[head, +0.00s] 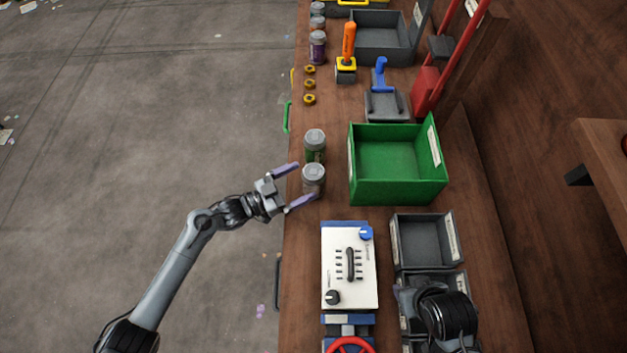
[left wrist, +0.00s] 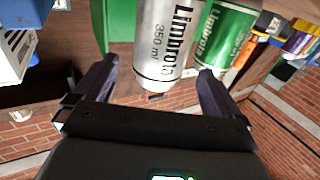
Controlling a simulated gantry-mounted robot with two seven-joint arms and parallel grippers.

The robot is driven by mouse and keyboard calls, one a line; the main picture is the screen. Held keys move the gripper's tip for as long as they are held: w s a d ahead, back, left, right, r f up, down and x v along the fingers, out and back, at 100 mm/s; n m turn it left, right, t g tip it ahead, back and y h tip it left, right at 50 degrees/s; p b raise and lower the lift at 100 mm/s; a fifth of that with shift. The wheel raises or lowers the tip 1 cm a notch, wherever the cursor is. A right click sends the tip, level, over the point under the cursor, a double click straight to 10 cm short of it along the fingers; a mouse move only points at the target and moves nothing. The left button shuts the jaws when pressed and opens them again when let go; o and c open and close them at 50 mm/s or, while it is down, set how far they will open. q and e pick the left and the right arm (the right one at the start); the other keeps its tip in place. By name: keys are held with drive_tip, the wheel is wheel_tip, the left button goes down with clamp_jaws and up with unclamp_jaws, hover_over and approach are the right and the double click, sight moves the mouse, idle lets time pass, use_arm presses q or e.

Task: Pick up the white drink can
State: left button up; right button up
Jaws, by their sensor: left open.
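The white drink can (head: 313,181) stands upright near the left edge of the wooden bench in the head view. It shows large in the left wrist view (left wrist: 163,45), silver-white with "Limbrola 350 ml" lettering. My left gripper (head: 293,187) is open, with one finger on each side of the can. In the left wrist view the can lies between the fingertips (left wrist: 158,82); I cannot tell whether either finger touches it. A green can (head: 315,146) stands just behind the white can, and shows at its right in the left wrist view (left wrist: 228,38). My right gripper is not clearly seen.
A green bin (head: 398,192) stands right of the cans. A white control box (head: 349,290) with knobs is in front of them. Grey bins (head: 424,240) stand at the lower right. Several yellow nuts (head: 309,84) lie further back. Open floor is left of the bench.

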sight(312, 179)
use_arm(q)
drive_tip(key=x, duration=0.4)
drive_tip(key=shift+d+r, duration=0.15)
drive_tip(key=shift+d, duration=0.1)
drive_tip(key=shift+a, duration=0.1)
drive_tip(key=c, duration=1)
drive_tip(key=shift+c, duration=0.2)
